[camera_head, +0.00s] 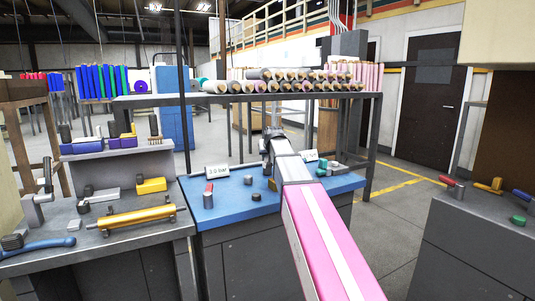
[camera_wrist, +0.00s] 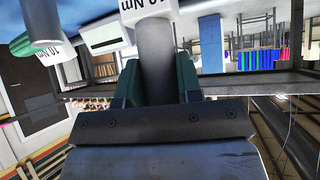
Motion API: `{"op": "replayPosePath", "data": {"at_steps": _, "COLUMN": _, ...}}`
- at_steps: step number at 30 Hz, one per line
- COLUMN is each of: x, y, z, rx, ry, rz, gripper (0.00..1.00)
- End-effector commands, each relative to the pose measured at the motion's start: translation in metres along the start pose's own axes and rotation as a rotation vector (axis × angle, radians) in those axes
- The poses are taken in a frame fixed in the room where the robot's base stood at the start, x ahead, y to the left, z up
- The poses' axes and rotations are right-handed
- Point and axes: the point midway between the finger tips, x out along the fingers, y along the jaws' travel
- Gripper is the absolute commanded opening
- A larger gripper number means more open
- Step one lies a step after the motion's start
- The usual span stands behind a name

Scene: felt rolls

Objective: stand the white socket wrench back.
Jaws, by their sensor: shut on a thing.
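In the wrist view, my gripper (camera_wrist: 158,75) has its two dark green fingers closed on a grey cylindrical shaft (camera_wrist: 156,45). A white part marked "10 Nm" (camera_wrist: 143,9) shows at the shaft's upper end, cut by the picture edge; I take the held thing to be the white socket wrench. A second white piece marked "10 Nm" (camera_wrist: 38,42), with a grey cylinder, shows apart at the upper left. In the head view, my gripper is over the blue-topped bench (camera_head: 232,208), mostly hidden by my own wrist and arm, and the held thing is not clear there.
On the blue bench are a "3.0 bar" card (camera_head: 217,170), a red-topped grey cylinder (camera_head: 208,196), small dark pieces (camera_head: 256,197) and a green piece (camera_head: 321,171). A rack of rolls (camera_head: 270,87) stands behind.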

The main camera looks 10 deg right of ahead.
Motion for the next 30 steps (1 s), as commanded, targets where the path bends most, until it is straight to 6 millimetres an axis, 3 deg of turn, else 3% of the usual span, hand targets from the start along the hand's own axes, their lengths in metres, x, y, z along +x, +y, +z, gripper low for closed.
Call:
{"op": "replayPosePath", "data": {"at_steps": 14, "x": 0.0038, "y": 0.0, "z": 0.0045, "rx": 0.0, "ry": 0.001, "rz": 0.0, "gripper": 0.0}}
{"op": "replayPosePath", "data": {"at_steps": 15, "x": 0.0037, "y": -0.0001, "z": 0.0043, "rx": 0.0, "ry": 0.001, "rz": 0.0, "gripper": 0.42}}
{"op": "replayPosePath", "data": {"at_steps": 17, "x": 0.0037, "y": 0.0, "z": 0.0043, "rx": 0.0, "ry": 0.001, "rz": 0.0, "gripper": 0.62}}
{"op": "replayPosePath", "data": {"at_steps": 30, "x": 0.003, "y": 0.0, "z": 0.0047, "rx": 0.0, "ry": 0.0, "rz": 0.0, "gripper": 0.62}}
